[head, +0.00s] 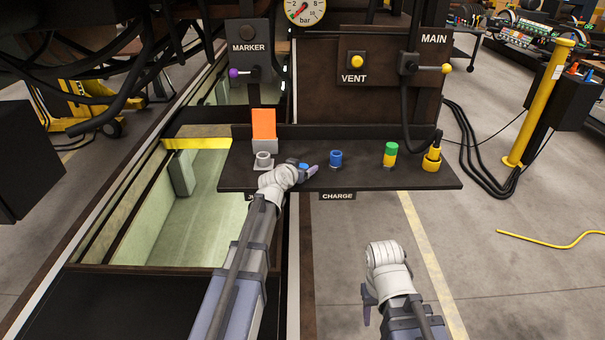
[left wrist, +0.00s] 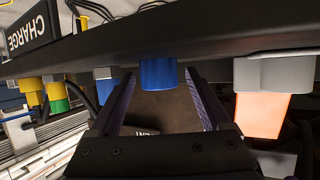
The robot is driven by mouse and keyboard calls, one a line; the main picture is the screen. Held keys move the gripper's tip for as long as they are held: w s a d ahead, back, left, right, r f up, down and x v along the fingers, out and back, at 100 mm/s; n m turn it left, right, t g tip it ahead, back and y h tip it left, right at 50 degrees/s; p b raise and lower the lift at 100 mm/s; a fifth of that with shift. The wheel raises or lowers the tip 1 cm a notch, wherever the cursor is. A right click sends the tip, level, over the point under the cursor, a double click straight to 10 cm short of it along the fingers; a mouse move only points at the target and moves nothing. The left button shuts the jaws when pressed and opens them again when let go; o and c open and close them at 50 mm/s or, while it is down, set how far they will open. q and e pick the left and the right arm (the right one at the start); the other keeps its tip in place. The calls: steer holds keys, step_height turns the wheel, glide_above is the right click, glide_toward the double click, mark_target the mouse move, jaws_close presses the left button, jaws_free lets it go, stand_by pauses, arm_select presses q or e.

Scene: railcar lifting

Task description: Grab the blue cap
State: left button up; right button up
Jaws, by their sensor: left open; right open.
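The blue cap (left wrist: 158,73) shows in the left wrist view between the tips of my open left gripper (left wrist: 160,86), with a visible gap to the finger on each side. In the head view the blue cap (head: 303,166) is on the dark shelf (head: 235,178), mostly hidden by my left gripper (head: 308,171). A second blue piece (head: 336,158) stands to its right above the CHARGE label; it also shows in the left wrist view (left wrist: 106,86). My right gripper (head: 368,303) is open and empty, in front of and below the shelf.
A grey fitting (head: 263,159) and an orange block (head: 264,125) stand left of the cap. A green-and-yellow piece (head: 390,153) and a yellow fitting (head: 432,158) stand to the right. A dark panel with VENT knob (head: 357,61) rises behind. The floor right of the shelf is mostly clear.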

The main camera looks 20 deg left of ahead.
arm_select(q)
steer(key=shift+c, duration=0.3)
jaws_close()
stand_by(0.3)
